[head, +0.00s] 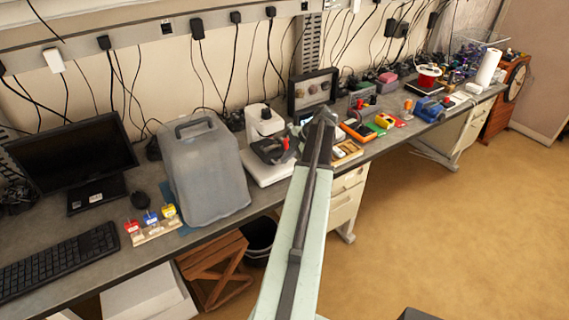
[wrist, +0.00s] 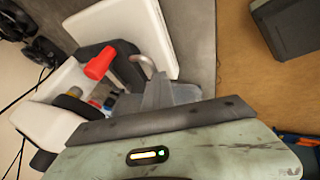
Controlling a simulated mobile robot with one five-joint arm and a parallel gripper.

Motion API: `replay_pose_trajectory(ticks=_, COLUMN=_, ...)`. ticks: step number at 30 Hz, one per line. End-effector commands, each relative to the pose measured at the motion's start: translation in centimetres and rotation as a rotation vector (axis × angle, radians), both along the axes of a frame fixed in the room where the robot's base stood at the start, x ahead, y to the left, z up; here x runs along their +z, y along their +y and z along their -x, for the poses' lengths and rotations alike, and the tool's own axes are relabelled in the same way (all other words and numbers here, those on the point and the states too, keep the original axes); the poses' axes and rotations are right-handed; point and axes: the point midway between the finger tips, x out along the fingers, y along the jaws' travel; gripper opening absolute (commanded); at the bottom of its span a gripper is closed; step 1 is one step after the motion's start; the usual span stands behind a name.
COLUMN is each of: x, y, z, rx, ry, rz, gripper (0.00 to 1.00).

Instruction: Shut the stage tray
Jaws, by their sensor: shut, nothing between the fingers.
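A white bench machine (head: 265,122) stands on the worktop behind my arm, with a dark block (head: 272,151), likely the stage tray, low at its front. A red knob (head: 285,142) is on the dark block. In the wrist view the red knob (wrist: 101,62) stands out from the dark block (wrist: 122,66), over the white base (wrist: 152,38). My gripper (wrist: 160,90) is shut and empty, close beside the dark block; I cannot tell whether they touch. In the head view the arm's end (head: 322,118) hides part of the area right of the machine.
A grey covered case (head: 205,170) stands left of the machine. A dark display case (head: 312,90) is behind my arm. Small colored boxes and a wooden tray (head: 346,152) lie to the right. Open floor (head: 440,220) lies in front of the bench.

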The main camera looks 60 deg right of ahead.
Motion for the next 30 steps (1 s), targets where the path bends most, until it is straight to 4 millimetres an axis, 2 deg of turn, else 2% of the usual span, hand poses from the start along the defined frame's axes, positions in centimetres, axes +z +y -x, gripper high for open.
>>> replay_pose_trajectory(ticks=11, x=0.1, y=-0.6, z=1.0, rx=-0.016, ry=-0.007, rz=0.001, gripper=0.0)
replay_pose_trajectory(ticks=14, x=0.5, y=0.1, z=1.5, rx=-0.014, ry=-0.007, rz=0.0, gripper=0.0)
replay_pose_trajectory(ticks=19, x=1.5, y=2.4, z=3.0, rx=-0.003, ry=-0.007, rz=-0.002, gripper=0.0)
replay_pose_trajectory(ticks=21, x=3.9, y=1.7, z=4.1, rx=-0.007, ry=-0.008, rz=-0.003, gripper=0.0)
replay_pose_trajectory(ticks=24, x=6.2, y=1.5, z=5.4, rx=-0.005, ry=-0.007, rz=-0.004, gripper=0.0)
replay_pose_trajectory(ticks=30, x=9.4, y=1.3, z=7.5, rx=0.0, ry=-0.007, rz=-0.004, gripper=0.0)
